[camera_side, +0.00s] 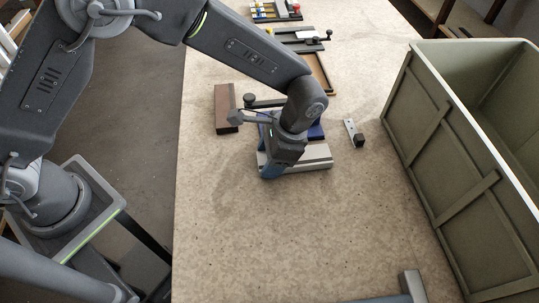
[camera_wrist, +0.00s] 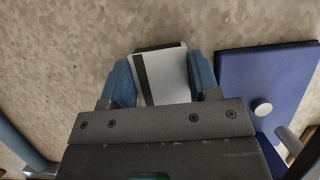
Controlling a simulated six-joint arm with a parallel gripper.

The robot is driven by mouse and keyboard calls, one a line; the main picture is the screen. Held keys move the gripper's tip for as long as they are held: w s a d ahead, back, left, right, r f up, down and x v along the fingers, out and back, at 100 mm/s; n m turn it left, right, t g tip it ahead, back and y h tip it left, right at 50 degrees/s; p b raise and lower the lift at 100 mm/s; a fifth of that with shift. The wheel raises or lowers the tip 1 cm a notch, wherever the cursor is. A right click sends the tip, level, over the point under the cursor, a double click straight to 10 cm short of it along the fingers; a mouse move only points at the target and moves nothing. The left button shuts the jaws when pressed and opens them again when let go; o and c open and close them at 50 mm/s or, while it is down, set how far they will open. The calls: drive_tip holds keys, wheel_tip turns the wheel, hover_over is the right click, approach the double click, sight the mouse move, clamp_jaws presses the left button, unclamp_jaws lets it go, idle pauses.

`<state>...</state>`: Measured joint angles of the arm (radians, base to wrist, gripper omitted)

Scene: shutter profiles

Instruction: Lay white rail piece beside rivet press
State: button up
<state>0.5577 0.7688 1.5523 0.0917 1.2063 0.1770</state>
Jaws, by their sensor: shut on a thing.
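The white rail piece (camera_side: 318,160) is a pale, flat length with a dark lengthwise stripe, level at or just above the table. My gripper (camera_side: 274,168) is shut on it, with blue fingers on either side. In the wrist view, the white rail piece (camera_wrist: 168,75) shows between the fingertips of my gripper (camera_wrist: 160,82). A blue plate (camera_wrist: 262,85) with a round pale knob lies to its right, apart from it. This looks like the rivet press base, seen as a blue edge (camera_side: 316,131) behind the rail in the side view. My wrist hides much of the press.
A brown block (camera_side: 226,106) lies left of the press. A small metal piece with a black end (camera_side: 353,132) lies to the right. A large green crate (camera_side: 440,150) stands at the right. Trays and tools sit at the back. The near table (camera_side: 260,240) is mostly clear.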

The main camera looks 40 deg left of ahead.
drive_tip(key=shift+f, duration=0.15)
drive_tip(key=o, duration=0.9)
drive_tip(key=shift+o, duration=0.2)
drive_tip(key=v, duration=1.2)
drive_tip(key=shift+r, duration=0.2)
